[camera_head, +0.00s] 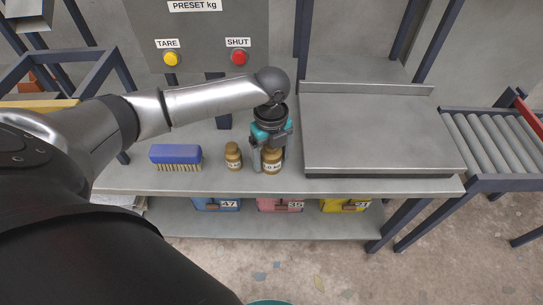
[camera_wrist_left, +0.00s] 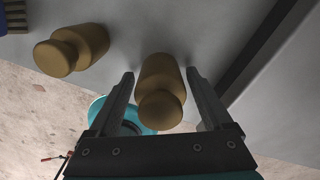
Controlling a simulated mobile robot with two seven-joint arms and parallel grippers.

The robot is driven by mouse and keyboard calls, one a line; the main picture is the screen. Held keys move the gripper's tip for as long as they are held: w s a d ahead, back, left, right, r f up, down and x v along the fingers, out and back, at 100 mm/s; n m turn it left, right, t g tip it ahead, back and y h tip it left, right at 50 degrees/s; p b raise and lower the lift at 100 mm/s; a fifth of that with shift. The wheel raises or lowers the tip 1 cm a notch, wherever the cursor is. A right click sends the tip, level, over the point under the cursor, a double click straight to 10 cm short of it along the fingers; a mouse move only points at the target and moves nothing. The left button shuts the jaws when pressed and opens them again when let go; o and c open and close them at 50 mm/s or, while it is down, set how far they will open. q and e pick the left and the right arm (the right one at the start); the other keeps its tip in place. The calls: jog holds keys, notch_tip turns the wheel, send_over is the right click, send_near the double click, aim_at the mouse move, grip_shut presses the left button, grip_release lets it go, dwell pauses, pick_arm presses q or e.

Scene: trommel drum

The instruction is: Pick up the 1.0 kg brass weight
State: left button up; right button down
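In the left wrist view, the weight (camera_wrist_left: 160,85) sits between the two open fingers of my left gripper (camera_wrist_left: 160,74). Gaps show on both sides, so the fingers are not closed on it. A second, similar brass weight (camera_head: 233,156) stands just left; it also shows in the left wrist view (camera_wrist_left: 75,47). Its label is too small to read surely. My right gripper is not in view.
A blue brush (camera_head: 176,155) lies left of the weights. A flat grey scale platform (camera_head: 375,133) is close on the right, with a roller conveyor (camera_head: 490,140) beyond. A panel (camera_head: 205,35) stands behind. Coloured boxes (camera_head: 280,205) sit on the shelf below.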

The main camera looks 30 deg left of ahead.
pick_arm(q)
grip_shut()
dwell(0.5)
jog(key=shift+r, duration=0.1)
